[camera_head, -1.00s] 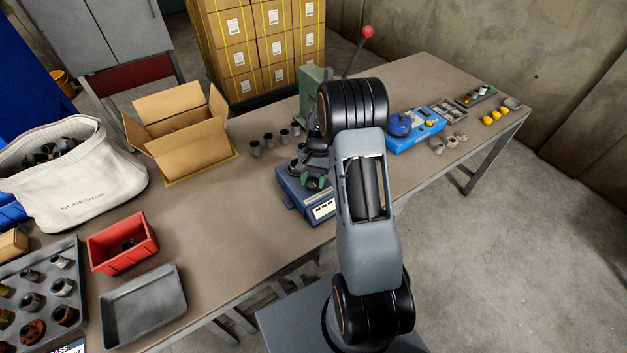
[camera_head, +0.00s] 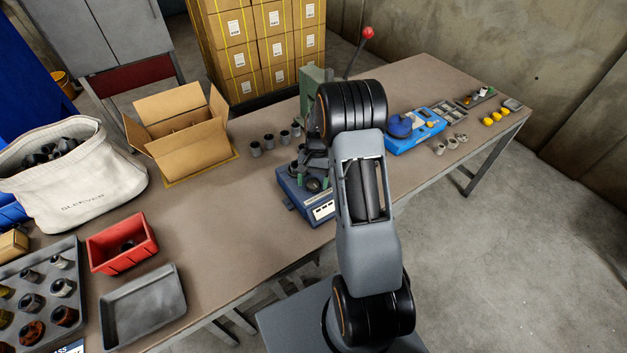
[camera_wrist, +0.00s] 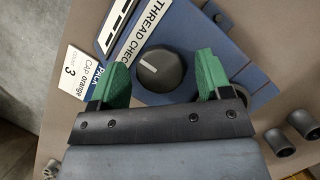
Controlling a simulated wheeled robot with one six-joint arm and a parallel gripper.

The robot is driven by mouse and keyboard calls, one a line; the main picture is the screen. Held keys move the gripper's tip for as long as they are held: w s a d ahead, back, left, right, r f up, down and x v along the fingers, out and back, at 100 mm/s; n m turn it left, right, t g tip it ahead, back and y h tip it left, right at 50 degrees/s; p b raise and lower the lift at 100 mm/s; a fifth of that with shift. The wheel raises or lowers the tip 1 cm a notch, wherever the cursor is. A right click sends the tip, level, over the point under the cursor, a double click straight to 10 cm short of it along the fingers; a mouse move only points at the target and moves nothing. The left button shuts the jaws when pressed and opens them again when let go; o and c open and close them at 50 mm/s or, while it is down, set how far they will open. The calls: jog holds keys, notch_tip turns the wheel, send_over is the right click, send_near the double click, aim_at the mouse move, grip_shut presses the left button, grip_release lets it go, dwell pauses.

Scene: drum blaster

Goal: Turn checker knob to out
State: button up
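The thread checker is a dark blue box (camera_head: 296,205) on the near edge of the table, partly hidden by my arm in the head view. Whether the fingers are down at knob height I cannot tell. No "out" mark is readable.
Several grey cylindrical pieces (camera_head: 269,141) stand behind the checker, and some show in the wrist view (camera_wrist: 277,142). A blue device (camera_head: 415,130) is to the right. An open carton (camera_head: 186,125), a red bin (camera_head: 122,243) and a grey tray (camera_head: 143,306) are to the left.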

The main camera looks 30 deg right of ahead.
jog(key=b+v, duration=0.1)
jog(key=v, duration=1.2)
jog(key=shift+d+r, duration=0.15)
jog(key=shift+r, duration=0.25)
jog(key=shift+w, duration=0.1)
jog(key=s+a+r+n+t+h, duration=0.1)
jog(key=s+a+r+n+t, duration=0.1)
jog(key=s+a, duration=0.2)
jog(key=s+a+r+n+t, duration=0.2)
jog(key=s+a+n+t, duration=0.1)
jog(key=s, duration=0.6)
jog(key=s+a+r+n+t+h, duration=0.1)
jog(key=s+a+r+n+t, duration=0.1)
jog(key=s+a, duration=0.3)
jog(key=shift+s+a+r+n+t+h, duration=0.3)
jog(key=shift+s+r, duration=0.3)
jog(key=shift+s, duration=0.65)
